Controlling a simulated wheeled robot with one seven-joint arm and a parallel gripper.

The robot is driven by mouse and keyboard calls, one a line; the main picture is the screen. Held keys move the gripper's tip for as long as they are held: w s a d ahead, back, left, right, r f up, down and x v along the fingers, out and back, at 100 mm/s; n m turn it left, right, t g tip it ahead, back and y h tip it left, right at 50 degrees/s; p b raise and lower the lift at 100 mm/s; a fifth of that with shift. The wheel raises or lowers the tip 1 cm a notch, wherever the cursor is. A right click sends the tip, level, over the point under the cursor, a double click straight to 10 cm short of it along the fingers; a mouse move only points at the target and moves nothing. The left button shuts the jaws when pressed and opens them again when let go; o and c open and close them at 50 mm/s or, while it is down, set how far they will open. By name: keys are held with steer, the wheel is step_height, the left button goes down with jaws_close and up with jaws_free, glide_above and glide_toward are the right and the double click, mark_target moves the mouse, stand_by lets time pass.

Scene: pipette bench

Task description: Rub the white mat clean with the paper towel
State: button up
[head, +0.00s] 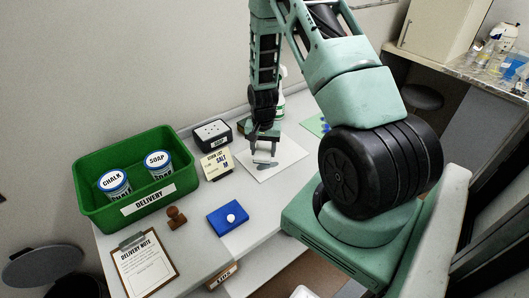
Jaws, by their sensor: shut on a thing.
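The white mat (284,169) lies flat on the bench, partly hidden by my arm and gripper. A grey-blue smudge (268,166) shows on it below my gripper. My gripper (263,152) points down over the left part of the mat. It is shut on a small white thing, which looks like the paper towel (262,157), held at or just above the mat. I cannot tell whether the towel touches the mat.
A green delivery bin (108,163) with chalk and soap tubs stands at left. Near the mat are a black box (212,134), a yellow card (217,163), a stamp (176,217) and a blue block (228,217). A spray bottle (280,100) stands behind my gripper. A clipboard (145,264) lies in front.

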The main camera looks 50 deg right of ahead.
steer(key=shift+r+p, duration=0.7)
steer(key=shift+r, duration=0.65)
steer(key=a+f+n+b, duration=0.1)
steer(key=a+n, duration=0.3)
steer(key=a, duration=0.2)
steer(key=w+a+n+b, duration=0.1)
steer(key=a+n+b, duration=0.1)
steer(key=a, duration=0.5)
steer(key=a+f+n+b, duration=0.1)
steer(key=a+n, duration=0.4)
steer(key=a, duration=0.1)
steer(key=shift+w+a+f+n, duration=0.25)
steer(key=shift+a+f+n, duration=0.05)
steer(key=shift+a, duration=0.1)
